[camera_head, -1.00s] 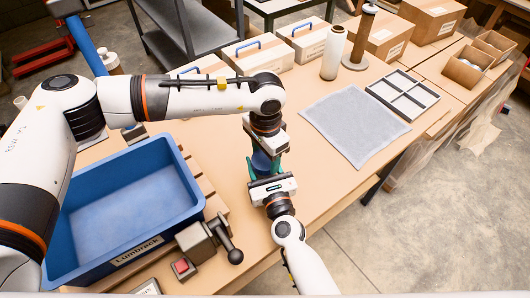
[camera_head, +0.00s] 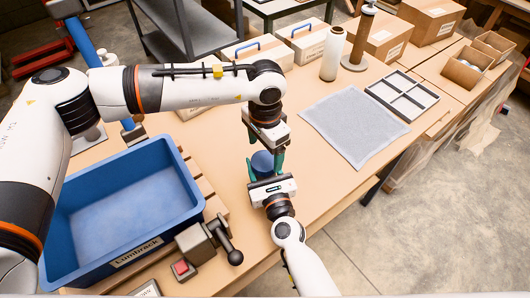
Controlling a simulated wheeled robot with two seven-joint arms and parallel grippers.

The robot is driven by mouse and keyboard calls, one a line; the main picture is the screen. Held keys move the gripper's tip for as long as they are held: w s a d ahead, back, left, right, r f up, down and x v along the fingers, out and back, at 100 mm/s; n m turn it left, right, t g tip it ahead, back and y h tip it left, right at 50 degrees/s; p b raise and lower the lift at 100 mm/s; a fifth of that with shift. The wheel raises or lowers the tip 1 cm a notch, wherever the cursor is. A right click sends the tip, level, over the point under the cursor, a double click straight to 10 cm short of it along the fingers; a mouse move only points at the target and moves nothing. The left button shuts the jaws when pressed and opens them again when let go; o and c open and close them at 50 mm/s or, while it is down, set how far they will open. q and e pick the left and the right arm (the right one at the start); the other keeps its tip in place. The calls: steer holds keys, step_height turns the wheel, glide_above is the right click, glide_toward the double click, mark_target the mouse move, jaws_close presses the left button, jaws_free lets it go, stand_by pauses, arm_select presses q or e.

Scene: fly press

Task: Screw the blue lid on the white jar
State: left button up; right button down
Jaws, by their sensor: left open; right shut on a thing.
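The blue lid (camera_head: 262,161) shows as a round blue top between the fingers of my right gripper (camera_head: 264,167), low over the table. I cannot make out the white body of the jar; it seems hidden under the lid and behind the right gripper, which is shut on it. I cannot tell how tightly the lid sits. My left gripper (camera_head: 266,148) points down just above and beyond the lid. It is open, and the lid shows clear below it.
A blue crate (camera_head: 195,217) stands at the left, with a grey lever device (camera_head: 205,241) beside it.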

arm_select(q)
steer(key=shift+r, duration=0.85)
